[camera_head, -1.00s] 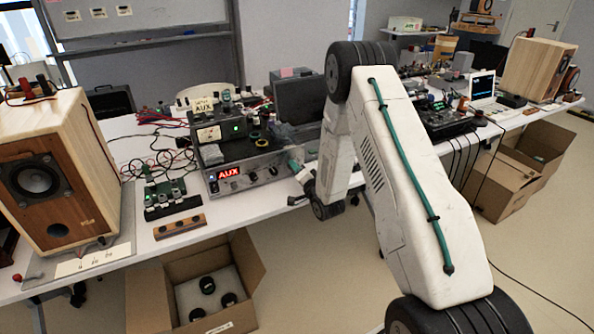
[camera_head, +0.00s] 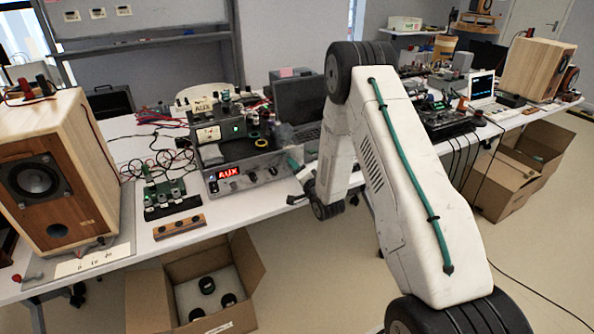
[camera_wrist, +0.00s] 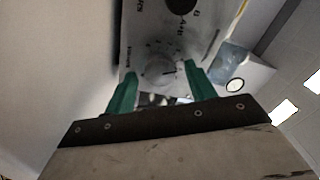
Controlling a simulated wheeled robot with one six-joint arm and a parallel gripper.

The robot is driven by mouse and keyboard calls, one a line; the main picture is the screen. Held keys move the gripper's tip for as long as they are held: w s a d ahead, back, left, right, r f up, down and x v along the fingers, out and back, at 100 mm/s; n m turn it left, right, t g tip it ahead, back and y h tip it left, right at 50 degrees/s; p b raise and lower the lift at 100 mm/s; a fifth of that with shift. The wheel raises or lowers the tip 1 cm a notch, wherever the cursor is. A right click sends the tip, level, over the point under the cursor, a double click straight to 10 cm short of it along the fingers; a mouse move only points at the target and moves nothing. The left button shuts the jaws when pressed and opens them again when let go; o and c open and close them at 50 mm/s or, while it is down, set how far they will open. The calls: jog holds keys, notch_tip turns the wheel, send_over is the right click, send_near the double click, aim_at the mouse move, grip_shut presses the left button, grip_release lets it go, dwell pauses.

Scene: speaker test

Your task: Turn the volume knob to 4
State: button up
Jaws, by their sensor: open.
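The volume knob (camera_wrist: 160,71) is a round grey knob with a ring of small marks on a light grey panel in the wrist view. A dark line on it points roughly right in the picture; the numbers are too blurred to read. My gripper (camera_wrist: 160,68) has its green fingers apart, one on each side of the knob. I cannot tell whether they touch it. In the head view, the amplifier (camera_head: 252,171) shows a red AUX display.
A larger dark knob (camera_wrist: 181,4) sits farther along the panel. A wooden speaker (camera_head: 60,170) stands at left, another (camera_head: 530,68) at right. A small circuit board (camera_head: 165,195) and cables lie left of the amplifier. An open box (camera_head: 245,255) is below the table edge.

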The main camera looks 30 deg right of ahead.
jog(key=shift+s, duration=0.15)
jog(key=s, duration=0.7)
jog(key=shift+s, duration=0.3)
notch_tip(320, 180, up, 10)
jog(key=w+a+n+g, duration=0.2)
jog(key=n+g, duration=0.2)
jog(key=s+a+r+n+g+h, duration=0.1)
jog(key=s+a+r+n+g, duration=0.2)
jog(key=s+r, duration=0.5)
jog(key=s+a+r+n+g, duration=0.2)
jog(key=s+r+g, duration=0.1)
jog(key=s, duration=0.8)
jog(key=s+a+r+n+g, duration=0.1)
jog(key=s+a+r+g, duration=0.2)
jog(key=s, duration=0.9)
jog(key=s+a+r+n+g+y, duration=0.1)
jog(key=s+r, duration=0.4)
jog(key=s, duration=0.6)
jog(key=a+n+g, duration=0.1)
jog(key=g, duration=0.1)
jog(key=shift+s+a+n+g, duration=0.15)
jog(key=shift+a+n+g, duration=0.1)
jog(key=shift+n+g, duration=0.05)
